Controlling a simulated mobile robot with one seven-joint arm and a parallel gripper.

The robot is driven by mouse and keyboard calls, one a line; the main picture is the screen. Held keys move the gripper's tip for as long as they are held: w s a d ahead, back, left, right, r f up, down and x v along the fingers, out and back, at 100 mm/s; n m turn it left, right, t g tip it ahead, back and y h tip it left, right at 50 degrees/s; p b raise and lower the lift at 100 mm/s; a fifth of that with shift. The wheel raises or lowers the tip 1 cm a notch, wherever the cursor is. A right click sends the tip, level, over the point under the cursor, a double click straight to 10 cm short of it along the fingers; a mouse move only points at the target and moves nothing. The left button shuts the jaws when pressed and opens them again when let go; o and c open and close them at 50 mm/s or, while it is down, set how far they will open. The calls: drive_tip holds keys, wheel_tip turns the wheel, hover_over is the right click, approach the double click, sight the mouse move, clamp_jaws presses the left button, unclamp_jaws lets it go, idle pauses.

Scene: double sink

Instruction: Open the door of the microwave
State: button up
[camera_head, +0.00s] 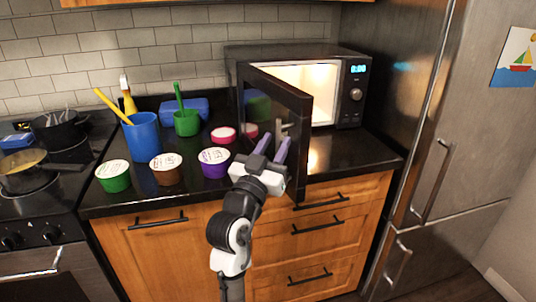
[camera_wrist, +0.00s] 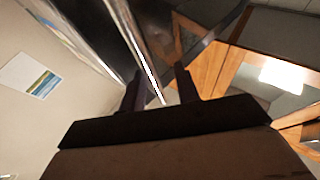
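The microwave (camera_head: 357,75) stands at the back right of the counter in the head view. Its dark door (camera_head: 296,118) is swung well out towards the front, showing the lit, empty-looking interior (camera_head: 316,86). The door hinges on the left. My gripper (camera_head: 272,150) is in front of the door's outer face, near its lower free edge, with a reflection in the dark surface. Its two fingers are apart and nothing shows held between them. In the wrist view the fingers (camera_wrist: 160,86) are also apart, with a bright thin edge running between them; whether they touch the door is unclear.
Purple (camera_head: 215,162), brown (camera_head: 166,168) and green (camera_head: 114,176) lidded cups stand left of my gripper. A blue cup (camera_head: 143,137) and a green cup (camera_head: 187,123) hold utensils. A steel fridge (camera_head: 436,130) stands close on the right. Drawers (camera_head: 322,228) lie below the counter.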

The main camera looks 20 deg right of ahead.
drive_tip(key=p+v, duration=0.3)
drive_tip(key=v, duration=1)
drive_tip(key=shift+s+a+p, duration=0.15)
drive_tip(key=shift+a+p, duration=0.15)
drive_tip(key=shift+p, duration=0.1)
